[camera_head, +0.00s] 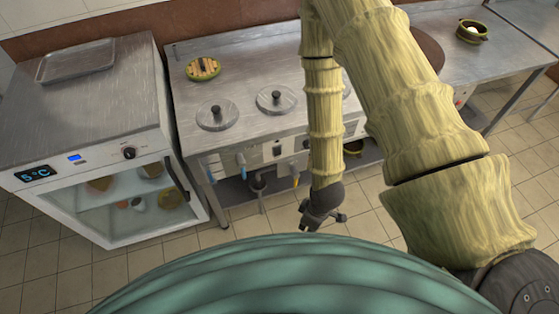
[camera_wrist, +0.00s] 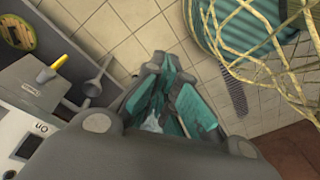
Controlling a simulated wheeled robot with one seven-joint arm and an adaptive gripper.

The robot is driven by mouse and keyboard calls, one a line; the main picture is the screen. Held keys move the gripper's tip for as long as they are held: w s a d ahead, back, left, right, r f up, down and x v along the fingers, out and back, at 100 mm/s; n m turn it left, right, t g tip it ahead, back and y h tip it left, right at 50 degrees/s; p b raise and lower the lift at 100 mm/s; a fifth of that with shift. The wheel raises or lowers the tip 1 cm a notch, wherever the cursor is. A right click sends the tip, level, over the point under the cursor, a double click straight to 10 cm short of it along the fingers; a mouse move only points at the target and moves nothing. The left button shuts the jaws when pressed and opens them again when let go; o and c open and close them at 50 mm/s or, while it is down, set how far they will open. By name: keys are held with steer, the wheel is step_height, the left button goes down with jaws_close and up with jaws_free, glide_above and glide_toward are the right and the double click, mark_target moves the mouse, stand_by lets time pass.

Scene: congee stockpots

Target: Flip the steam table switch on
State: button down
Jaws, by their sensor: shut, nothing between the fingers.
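The steam table (camera_head: 235,138) is a stainless counter with round lids on top. In the wrist view, a white panel at the lower left carries an "ON" label and the dark switch (camera_wrist: 30,146), cut by the frame edge and my gripper body. My gripper (camera_head: 311,224) hangs in front of and below the panel, over the floor, apart from the switch. In the wrist view its teal-padded fingers (camera_wrist: 165,105) are shut with nothing between them.
A yellow-handled valve (camera_wrist: 52,68) and a grey drain funnel (camera_wrist: 92,86) sit near the panel. A glass-front fridge (camera_head: 120,200) stands left of the steam table. A counter with a small pot (camera_head: 471,34) is at the right. Tiled floor in front is clear.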

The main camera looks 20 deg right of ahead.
mark_target(278, 152)
steer(key=w+r+n+b, duration=0.3)
steer(key=w+r+n, duration=0.1)
steer(key=w+n, duration=0.7)
steer(key=w+r+n+t+h+b, duration=0.1)
steer(key=w+r+n+b, duration=0.2)
steer(key=w+n, duration=0.9)
step_height(278, 152, up, 2)
steer(key=n, duration=0.5)
steer(key=shift+h+b, duration=0.3)
steer(key=shift+b, duration=0.1)
steer(key=shift+d, duration=0.1)
steer(key=w+f+p, duration=0.1)
steer(key=w+f, duration=0.4)
steer(key=f, duration=0.5)
steer(key=shift+w+f, duration=0.15)
steer(key=shift+f, duration=0.05)
